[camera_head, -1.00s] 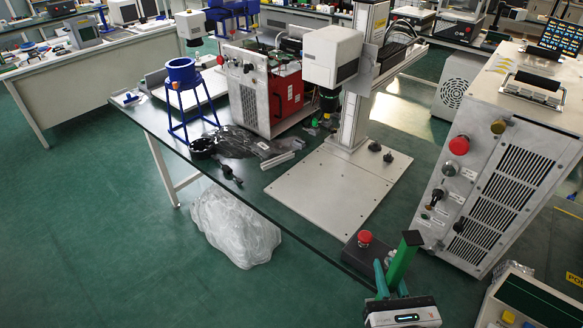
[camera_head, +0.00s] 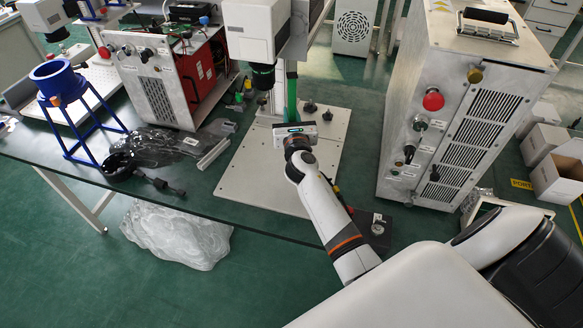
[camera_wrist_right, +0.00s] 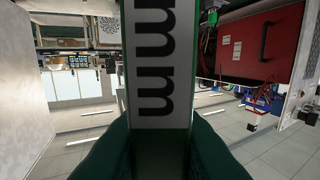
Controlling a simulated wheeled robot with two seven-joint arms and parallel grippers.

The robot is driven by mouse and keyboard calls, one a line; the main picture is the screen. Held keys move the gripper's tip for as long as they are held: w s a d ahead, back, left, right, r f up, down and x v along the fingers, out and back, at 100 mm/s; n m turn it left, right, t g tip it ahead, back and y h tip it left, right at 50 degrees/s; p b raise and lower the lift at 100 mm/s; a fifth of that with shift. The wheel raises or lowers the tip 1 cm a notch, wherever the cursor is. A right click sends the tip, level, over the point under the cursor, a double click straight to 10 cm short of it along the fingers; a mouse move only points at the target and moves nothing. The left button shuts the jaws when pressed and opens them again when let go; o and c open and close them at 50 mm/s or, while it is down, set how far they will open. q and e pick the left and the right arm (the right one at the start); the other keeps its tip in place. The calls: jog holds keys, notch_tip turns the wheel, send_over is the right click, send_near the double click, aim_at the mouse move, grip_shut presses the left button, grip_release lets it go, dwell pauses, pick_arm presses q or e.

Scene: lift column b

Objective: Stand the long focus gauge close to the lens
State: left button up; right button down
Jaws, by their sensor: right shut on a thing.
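The long focus gauge (camera_head: 291,92) is a tall green bar standing upright just right of the lens (camera_head: 262,77), with a gap between them in the picture. The lens is the black cylinder with a green ring under the white head. My right gripper (camera_head: 291,118) is shut on the gauge above the pale metal base plate (camera_head: 240,188). The gauge's foot is hidden, so I cannot tell whether it touches the plate. In the right wrist view, the gauge (camera_wrist_right: 160,60) shows a white "mm" label between my green fingers (camera_wrist_right: 158,150). My left gripper is not in view.
A column stands behind the gauge, with black knobs (camera_head: 309,107) on the plate to its right. A large grey cabinet (camera_head: 400,110) stands farther right.

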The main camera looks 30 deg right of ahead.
notch_tip(320, 180, down, 10)
jog(key=b, duration=0.7)
jog(key=shift+w, duration=0.4)
jog(key=shift+d, duration=0.1)
jog(key=c, duration=1.3)
grip_release()
jog(key=shift+s+f, duration=0.1)
jog(key=shift+f, duration=0.05)
